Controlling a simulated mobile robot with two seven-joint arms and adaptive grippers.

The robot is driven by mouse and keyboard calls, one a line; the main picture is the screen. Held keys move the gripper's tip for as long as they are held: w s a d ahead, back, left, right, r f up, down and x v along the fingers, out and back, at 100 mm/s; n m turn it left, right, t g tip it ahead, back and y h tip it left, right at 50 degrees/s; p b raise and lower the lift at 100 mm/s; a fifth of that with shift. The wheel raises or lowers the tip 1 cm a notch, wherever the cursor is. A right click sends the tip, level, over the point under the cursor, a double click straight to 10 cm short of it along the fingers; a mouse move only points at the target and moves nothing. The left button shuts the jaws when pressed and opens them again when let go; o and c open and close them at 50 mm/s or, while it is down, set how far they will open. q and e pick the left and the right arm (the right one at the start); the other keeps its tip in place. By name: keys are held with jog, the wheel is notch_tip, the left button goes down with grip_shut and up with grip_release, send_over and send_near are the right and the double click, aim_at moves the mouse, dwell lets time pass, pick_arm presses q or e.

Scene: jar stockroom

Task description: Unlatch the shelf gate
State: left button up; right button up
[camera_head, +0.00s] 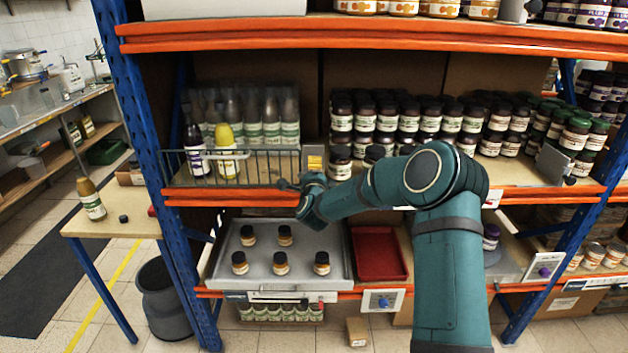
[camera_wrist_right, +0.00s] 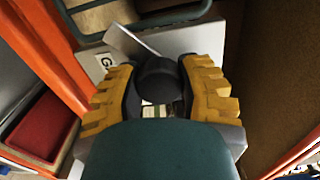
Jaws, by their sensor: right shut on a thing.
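The shelf gate (camera_head: 235,164) is a low dark wire panel across the left part of the middle shelf, in front of several bottles. It looks closed in the head view. A plate with a yellow label (camera_head: 314,158) stands at its right end. My right gripper (camera_wrist_right: 157,88) reaches this end of the gate, its fingers mostly hidden by my wrist in the head view. In the right wrist view its yellow-padded fingers are shut on a black round knob (camera_wrist_right: 158,76). A metal plate (camera_wrist_right: 124,42) shows behind the knob. My left gripper is not in view.
Rows of dark jars (camera_head: 390,116) fill the shelf to the right. Below are a metal tray (camera_head: 262,258) with several jars and a red tray (camera_head: 379,255). An orange beam (camera_head: 235,195) edges the shelf.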

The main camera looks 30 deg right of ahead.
jog(key=n+b, duration=0.3)
jog(key=n, duration=0.1)
jog(key=shift+n, duration=0.3)
jog(key=n+b, duration=0.1)
jog(key=n, duration=0.1)
jog(key=shift+n, duration=0.3)
jog(key=shift+r+n+b, duration=0.1)
jog(key=shift+n+b, duration=0.35)
jog(key=shift+n, duration=1.05)
jog(key=o, duration=1.2)
jog(key=shift+o, duration=0.2)
